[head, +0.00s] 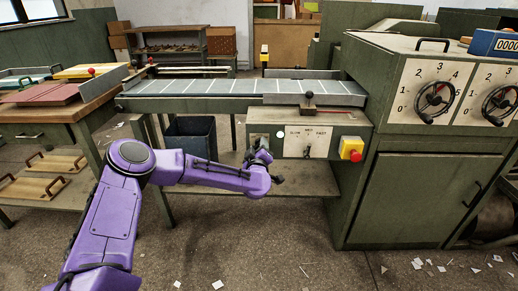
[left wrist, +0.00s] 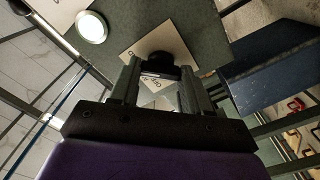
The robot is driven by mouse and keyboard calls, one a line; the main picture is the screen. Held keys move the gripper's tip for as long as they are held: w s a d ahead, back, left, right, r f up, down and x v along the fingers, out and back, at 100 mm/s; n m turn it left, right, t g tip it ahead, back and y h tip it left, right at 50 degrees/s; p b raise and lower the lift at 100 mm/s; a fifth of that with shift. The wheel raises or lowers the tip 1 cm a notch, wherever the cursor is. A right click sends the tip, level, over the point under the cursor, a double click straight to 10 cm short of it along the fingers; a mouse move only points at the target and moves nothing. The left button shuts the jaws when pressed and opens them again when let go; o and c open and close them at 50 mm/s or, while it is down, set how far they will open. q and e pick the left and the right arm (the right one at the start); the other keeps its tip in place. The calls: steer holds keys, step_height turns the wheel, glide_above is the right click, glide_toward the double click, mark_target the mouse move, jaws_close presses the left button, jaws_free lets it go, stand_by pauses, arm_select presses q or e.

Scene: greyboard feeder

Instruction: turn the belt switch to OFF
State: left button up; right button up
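The belt switch shows in the left wrist view as a black knob (left wrist: 160,62) on a pale lettered plate (left wrist: 134,50). In the head view my gripper mostly hides it, at the left end of the green control box under the belt. My left gripper (head: 264,153) is at the face of that box. In the left wrist view its two fingers (left wrist: 160,72) are apart, one on each side of the knob, with slight gaps showing. Whether they touch it is unclear. The lettering is partly hidden, so the switch's setting cannot be read. My right gripper is not in view.
A round white lamp or button (head: 280,134) is beside the switch. To the right are a SLOW/MED/FAST plate (head: 309,146) and a yellow box with a red button (head: 351,149). The belt (head: 230,87) runs above. A dark bin (head: 190,140) stands below it. A green cabinet (head: 412,200) is at right.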

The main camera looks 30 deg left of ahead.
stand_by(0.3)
arm_select(q)
steer(key=shift+f+n+b, duration=0.15)
steer(key=shift+n+b, duration=2.65)
steer(key=shift+n, duration=1.65)
steer(key=shift+f+n+b, duration=0.15)
steer(key=shift+n+b, duration=2.65)
steer(key=shift+n, duration=1.65)
steer(key=o, duration=1.1)
steer(key=shift+c, duration=0.2)
steer(key=p+v, duration=0.1)
steer(key=v, duration=0.9)
steer(key=shift+s+p, duration=0.25)
steer(key=shift+p, duration=0.15)
